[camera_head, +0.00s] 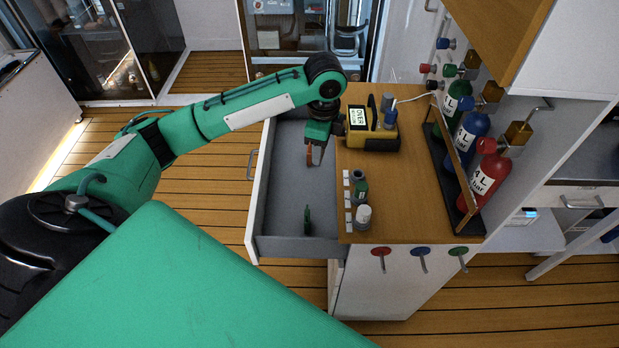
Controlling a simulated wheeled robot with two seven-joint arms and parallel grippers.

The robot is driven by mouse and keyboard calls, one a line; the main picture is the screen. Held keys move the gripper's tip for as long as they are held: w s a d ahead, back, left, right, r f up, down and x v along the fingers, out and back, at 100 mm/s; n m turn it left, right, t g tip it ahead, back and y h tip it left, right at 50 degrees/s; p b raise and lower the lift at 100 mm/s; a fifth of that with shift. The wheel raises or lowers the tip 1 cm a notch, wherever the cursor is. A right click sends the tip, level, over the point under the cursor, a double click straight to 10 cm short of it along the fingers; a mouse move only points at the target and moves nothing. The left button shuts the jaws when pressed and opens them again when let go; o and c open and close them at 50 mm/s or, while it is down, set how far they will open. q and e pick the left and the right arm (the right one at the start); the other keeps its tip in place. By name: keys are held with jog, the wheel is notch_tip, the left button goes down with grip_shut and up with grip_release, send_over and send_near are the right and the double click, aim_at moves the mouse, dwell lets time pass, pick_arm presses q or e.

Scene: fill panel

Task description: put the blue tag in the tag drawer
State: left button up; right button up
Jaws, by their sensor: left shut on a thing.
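The drawer (254,195) stands open at the left of the wooden-topped cabinet, with a grey inside. My left gripper (316,158) points down over the far right part of the drawer. It is shut on a small reddish-orange thing (310,156), too small to identify. A small green thing (307,220) lies in the near part of the drawer. On the cabinet front are a red disc (381,251), a blue disc (421,251) and a green disc (458,251), each with a grey stem. I cannot tell which thing is the blue tag. My right gripper is not in view.
A yellow device (370,131) stands on the cabinet top (410,205) close to my left gripper. Small bottles (362,215) stand near the drawer's edge. Red, blue and green cylinders (485,180) stand in a rack at the right.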

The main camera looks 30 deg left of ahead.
pick_arm(q)
jog(key=w+a+f+m+b, duration=0.3)
jog(key=w+a+m+b, duration=0.15)
jog(key=m, duration=0.25)
jog(key=m+b, duration=0.1)
jog(key=m, duration=0.2)
send_over(308, 191)
jog(key=f, duration=1.6)
jog(key=shift+d+f, duration=0.2)
jog(key=shift+f, duration=0.15)
notch_tip(308, 191, down, 4)
jog(key=shift+s+f, duration=0.1)
jog(key=shift+f, duration=0.1)
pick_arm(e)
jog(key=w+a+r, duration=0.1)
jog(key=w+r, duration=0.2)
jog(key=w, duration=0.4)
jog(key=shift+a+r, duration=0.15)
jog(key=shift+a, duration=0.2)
pick_arm(q)
jog(key=o, duration=1)
jog(key=shift+f, duration=0.1)
jog(key=shift+c, duration=0.2)
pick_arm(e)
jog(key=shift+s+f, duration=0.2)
